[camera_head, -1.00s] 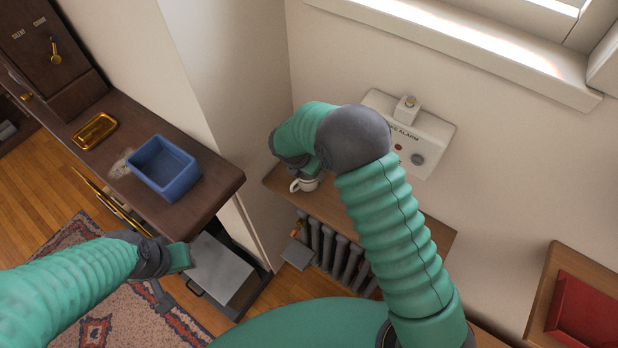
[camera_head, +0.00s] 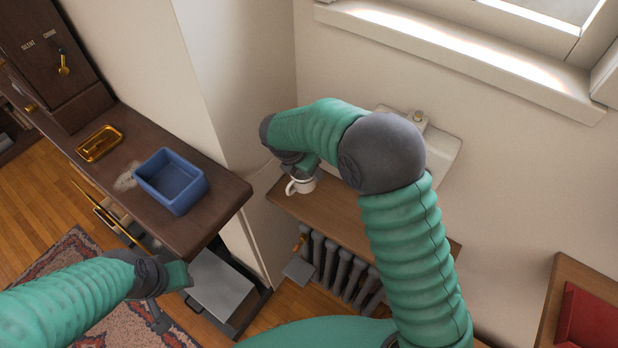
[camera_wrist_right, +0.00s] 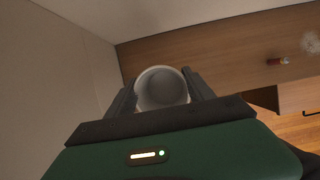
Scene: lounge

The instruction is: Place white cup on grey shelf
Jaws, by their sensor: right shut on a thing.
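The white cup (camera_head: 303,185) is at the left end of the wooden ledge above the radiator. My right gripper (camera_head: 304,172) is shut on it; the wrist view shows the round cup (camera_wrist_right: 161,88) between the two dark fingers. Its handle points left in the head view. I cannot tell for sure whether its base clears the wood. A grey flat-topped shelf (camera_head: 222,285) sits low beside the dark cabinet. My left gripper (camera_head: 172,298) hangs just left of that shelf, with no object visible in it; its finger opening is unclear.
The wooden ledge (camera_head: 400,228) is over a dark radiator (camera_head: 345,268). A blue bin (camera_head: 171,181) and a gold tray (camera_head: 99,143) stand on the dark cabinet top. A wall corner stands between cabinet and ledge. A red item (camera_head: 595,318) lies at right.

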